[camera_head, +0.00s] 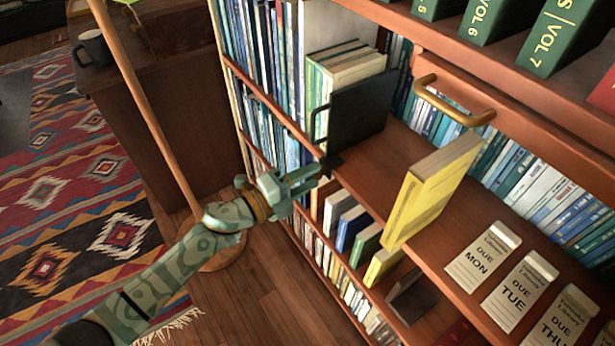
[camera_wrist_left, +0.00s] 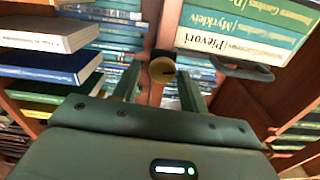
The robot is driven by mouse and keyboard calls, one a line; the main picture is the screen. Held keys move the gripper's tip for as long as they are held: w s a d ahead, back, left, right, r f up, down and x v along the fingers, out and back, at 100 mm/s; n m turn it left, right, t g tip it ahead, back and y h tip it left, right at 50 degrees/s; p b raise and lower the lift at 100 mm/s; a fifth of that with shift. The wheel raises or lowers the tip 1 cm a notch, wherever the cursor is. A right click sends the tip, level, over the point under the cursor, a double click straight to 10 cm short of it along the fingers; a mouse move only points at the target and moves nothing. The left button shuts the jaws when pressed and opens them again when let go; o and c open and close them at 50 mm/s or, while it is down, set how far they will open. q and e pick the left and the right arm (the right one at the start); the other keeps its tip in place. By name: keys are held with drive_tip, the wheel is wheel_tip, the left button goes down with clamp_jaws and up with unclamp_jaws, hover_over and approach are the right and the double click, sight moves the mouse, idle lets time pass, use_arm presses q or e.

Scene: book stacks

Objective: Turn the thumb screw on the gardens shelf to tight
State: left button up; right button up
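The thumb screw (camera_wrist_left: 162,70) is a round brass knob with a short dark mark on its face, on the shelf's front in the left wrist view. My left gripper (camera_head: 322,170) reaches the bookcase edge just below the black bookend. In the left wrist view its two fingers (camera_wrist_left: 160,88) are apart, one on each side of the knob, with gaps between; I cannot tell how far the tips are from it. In the head view the knob is hidden by the gripper. My right gripper is not in view.
A black bookend (camera_head: 358,112) holds upright books above the gripper. A yellow book (camera_head: 432,192) stands on the shelf to the right, near the due-date cards (camera_head: 483,257). Books (camera_head: 352,229) fill the shelf below. A wooden pole (camera_head: 150,105) stands at left by a desk.

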use_arm(q)
drive_tip(key=shift+r, duration=0.1)
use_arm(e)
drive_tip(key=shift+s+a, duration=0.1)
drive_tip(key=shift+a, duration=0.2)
use_arm(q)
drive_tip(key=p+v, duration=0.3)
drive_tip(key=v, duration=1.3)
drive_tip(key=shift+p, duration=0.4)
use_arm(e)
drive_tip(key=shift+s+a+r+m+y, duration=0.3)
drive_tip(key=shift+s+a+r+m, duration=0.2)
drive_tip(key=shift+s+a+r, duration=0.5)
use_arm(q)
drive_tip(key=shift+s+a, duration=0.1)
drive_tip(key=shift+a, duration=0.05)
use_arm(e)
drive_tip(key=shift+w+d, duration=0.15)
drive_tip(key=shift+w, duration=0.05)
